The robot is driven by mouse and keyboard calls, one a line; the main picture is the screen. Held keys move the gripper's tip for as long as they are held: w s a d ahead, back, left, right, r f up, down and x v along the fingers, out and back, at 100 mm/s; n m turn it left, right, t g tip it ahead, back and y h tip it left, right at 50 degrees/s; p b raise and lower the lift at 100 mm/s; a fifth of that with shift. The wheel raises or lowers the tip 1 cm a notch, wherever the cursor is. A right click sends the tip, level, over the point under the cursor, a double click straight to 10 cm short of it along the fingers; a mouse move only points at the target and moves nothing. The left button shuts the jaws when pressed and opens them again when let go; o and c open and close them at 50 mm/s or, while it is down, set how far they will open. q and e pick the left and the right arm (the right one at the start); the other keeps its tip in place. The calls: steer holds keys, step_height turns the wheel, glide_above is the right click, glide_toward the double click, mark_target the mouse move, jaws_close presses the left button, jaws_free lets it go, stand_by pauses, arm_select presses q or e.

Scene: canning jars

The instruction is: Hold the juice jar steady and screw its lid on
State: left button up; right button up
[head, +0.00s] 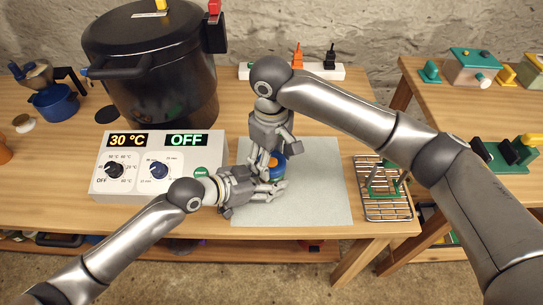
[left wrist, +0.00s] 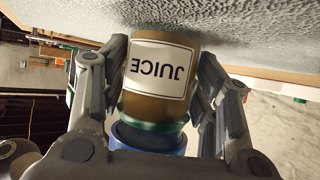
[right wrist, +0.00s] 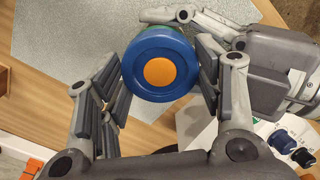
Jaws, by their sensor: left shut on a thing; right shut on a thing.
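The juice jar (left wrist: 158,70) has a brown body, a white JUICE label and a green band near its mouth. It stands on the grey mat (head: 315,180). The blue lid (right wrist: 135,72) with an orange centre sits on the jar's mouth; it also shows in the head view (head: 275,165). Whether it is fully seated is hidden. My left gripper (head: 270,190) is shut around the jar body from the side, one finger on each side in the left wrist view. My right gripper (right wrist: 160,65) points down from above, shut on the lid's sides.
A control box (head: 145,185) reading 30 °C and OFF stands left of the mat. A big black pot (head: 160,80) is behind it. A wire rack (head: 385,205) with a green-handled tool lies right of the mat. The mat's right part is clear.

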arm_select(q)
steer(key=shift+a+f, duration=0.1)
steer(key=shift+f, duration=0.05)
arm_select(e)
steer(key=shift+m, duration=0.4)
steer(key=m, duration=0.4)
steer(key=shift+m, duration=0.3)
steer(key=m, duration=0.3)
steer(key=shift+m, duration=0.8)
